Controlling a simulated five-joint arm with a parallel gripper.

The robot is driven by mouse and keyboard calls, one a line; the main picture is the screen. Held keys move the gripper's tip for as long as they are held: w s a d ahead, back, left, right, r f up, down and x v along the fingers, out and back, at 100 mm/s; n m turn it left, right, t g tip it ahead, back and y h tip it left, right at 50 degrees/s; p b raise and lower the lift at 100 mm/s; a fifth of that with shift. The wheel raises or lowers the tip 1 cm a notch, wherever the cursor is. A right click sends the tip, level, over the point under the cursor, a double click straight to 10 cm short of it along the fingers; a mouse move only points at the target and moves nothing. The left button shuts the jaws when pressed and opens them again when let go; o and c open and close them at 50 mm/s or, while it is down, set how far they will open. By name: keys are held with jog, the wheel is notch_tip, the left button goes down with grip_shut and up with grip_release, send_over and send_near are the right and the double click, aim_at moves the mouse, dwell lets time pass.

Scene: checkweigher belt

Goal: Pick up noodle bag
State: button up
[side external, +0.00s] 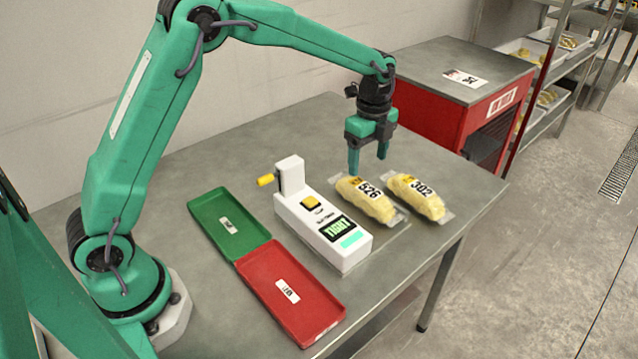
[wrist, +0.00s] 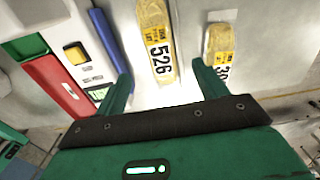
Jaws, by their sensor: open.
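Two clear bags of yellow noodles lie on the grey table. The noodle bag marked 526 (side external: 366,200) is beside the white weigher, and the noodle bag marked 302 (side external: 417,196) lies to its right. My gripper (side external: 368,167) is open and empty above the bags, with its fingers pointing down. In the wrist view the 526 bag (wrist: 155,45) shows ahead between my open fingers (wrist: 160,85). The 302 bag (wrist: 220,50) shows at the right, partly hidden behind the right finger. The task does not say which bag is meant.
The white weigher (side external: 318,222) with a yellow button and lit display stands left of the bags. A green tray (side external: 212,208) and a red tray (side external: 312,318) lie left of it. A red cabinet (side external: 440,95) stands behind the table (side external: 425,240).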

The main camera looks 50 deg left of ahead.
aim_at(365, 188)
jog(key=shift+f, duration=1.3)
jog(key=shift+f, duration=0.1)
jog(key=shift+f, duration=2.5)
jog(key=c, duration=1.3)
jog(key=shift+r, duration=0.1)
jog(key=shift+c, duration=0.2)
